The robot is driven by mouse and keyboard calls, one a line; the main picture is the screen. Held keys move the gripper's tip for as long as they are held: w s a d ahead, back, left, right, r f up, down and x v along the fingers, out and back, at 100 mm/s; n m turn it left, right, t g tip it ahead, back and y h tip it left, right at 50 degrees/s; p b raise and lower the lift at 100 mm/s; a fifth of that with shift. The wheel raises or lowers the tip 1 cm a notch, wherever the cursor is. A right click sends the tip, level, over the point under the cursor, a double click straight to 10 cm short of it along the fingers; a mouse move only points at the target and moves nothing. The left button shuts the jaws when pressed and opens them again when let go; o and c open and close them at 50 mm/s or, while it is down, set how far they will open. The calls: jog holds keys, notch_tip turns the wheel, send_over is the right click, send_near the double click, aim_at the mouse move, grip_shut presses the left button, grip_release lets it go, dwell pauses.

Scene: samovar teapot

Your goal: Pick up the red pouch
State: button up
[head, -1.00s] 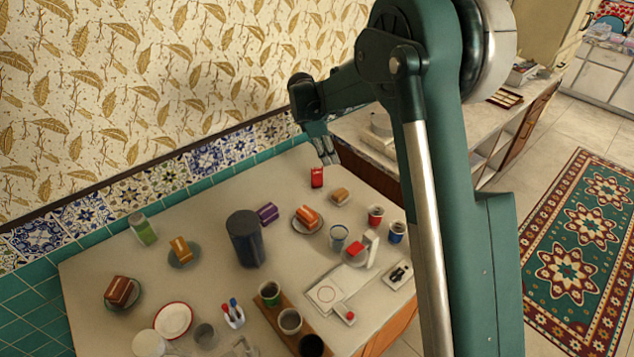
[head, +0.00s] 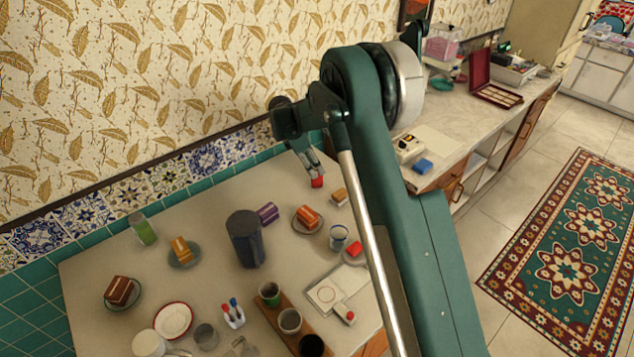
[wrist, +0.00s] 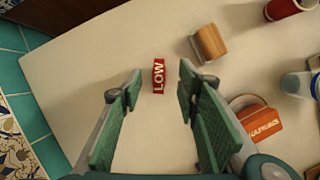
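The red pouch (head: 317,182) is small and stands near the far right part of the table, partly hidden behind my gripper in the head view. In the wrist view the red pouch (wrist: 158,76), with white "LOW" lettering, shows in the gap between my two green-padded fingers, just past their tips. My gripper (wrist: 157,90) is open and empty. In the head view my gripper (head: 312,168) points down at the pouch, very close to it; whether they touch cannot be told.
A tan-topped block (wrist: 209,43) and an orange cake-like piece (wrist: 260,127) on a plate lie to the right of the pouch. A purple item (head: 268,213) and a dark cylinder (head: 245,240) stand further left. The table (wrist: 80,70) left of the pouch is clear.

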aim_at(322, 177)
jog(key=shift+x, duration=1.3)
jog(key=shift+b+x, duration=0.3)
jog(key=shift+x, duration=2.3)
jog(key=shift+c, duration=0.5)
jog(key=c, duration=0.9)
